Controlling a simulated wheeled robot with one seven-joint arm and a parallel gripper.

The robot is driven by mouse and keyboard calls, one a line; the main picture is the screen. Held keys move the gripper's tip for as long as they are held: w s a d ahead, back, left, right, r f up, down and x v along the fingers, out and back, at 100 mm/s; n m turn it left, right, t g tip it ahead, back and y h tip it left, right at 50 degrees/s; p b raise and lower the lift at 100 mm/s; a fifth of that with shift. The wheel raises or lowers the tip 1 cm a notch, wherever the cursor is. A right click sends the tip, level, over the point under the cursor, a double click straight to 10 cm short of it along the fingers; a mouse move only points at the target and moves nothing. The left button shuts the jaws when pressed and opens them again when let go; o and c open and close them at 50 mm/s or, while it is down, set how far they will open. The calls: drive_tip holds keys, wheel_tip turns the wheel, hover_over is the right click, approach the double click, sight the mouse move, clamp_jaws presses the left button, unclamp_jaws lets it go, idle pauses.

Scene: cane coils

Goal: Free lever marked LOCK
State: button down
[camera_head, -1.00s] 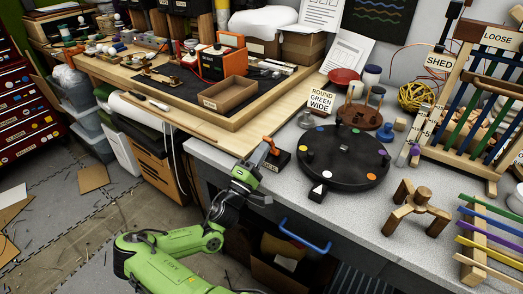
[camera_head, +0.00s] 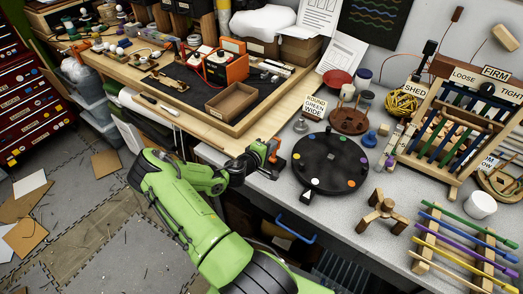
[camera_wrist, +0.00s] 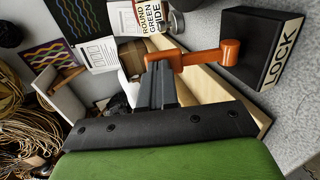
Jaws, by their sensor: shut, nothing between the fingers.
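The orange lever (camera_wrist: 205,57) is mounted on a black block (camera_wrist: 255,45) whose white label reads LOCK. In the wrist view the lever's arm reaches left from its round pivot to the tips of my gripper (camera_wrist: 160,68). My gripper's dark fingers are shut with nothing between them. The tips overlap the lever's free end in the picture; I cannot tell whether they touch it. In the head view my gripper (camera_head: 263,153) is beside the block (camera_head: 277,162) at the grey bench's left edge, and partly hides the lever there.
A black turntable (camera_head: 330,165) with coloured dots stands right of the block. A small wooden stand (camera_head: 383,212) and a rack with coloured rods (camera_head: 466,240) are farther right. A blue drawer handle (camera_head: 297,229) sticks out below the bench edge. The wooden workbench (camera_head: 215,134) adjoins at left.

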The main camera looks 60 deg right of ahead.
drive_tip(key=shift+s+d+r+y+p, duration=0.15)
drive_tip(key=shift+d+y+p, duration=0.7)
drive_tip(key=shift+y, duration=0.05)
drive_tip(key=shift+d, duration=0.35)
drive_tip(key=shift+s, duration=0.1)
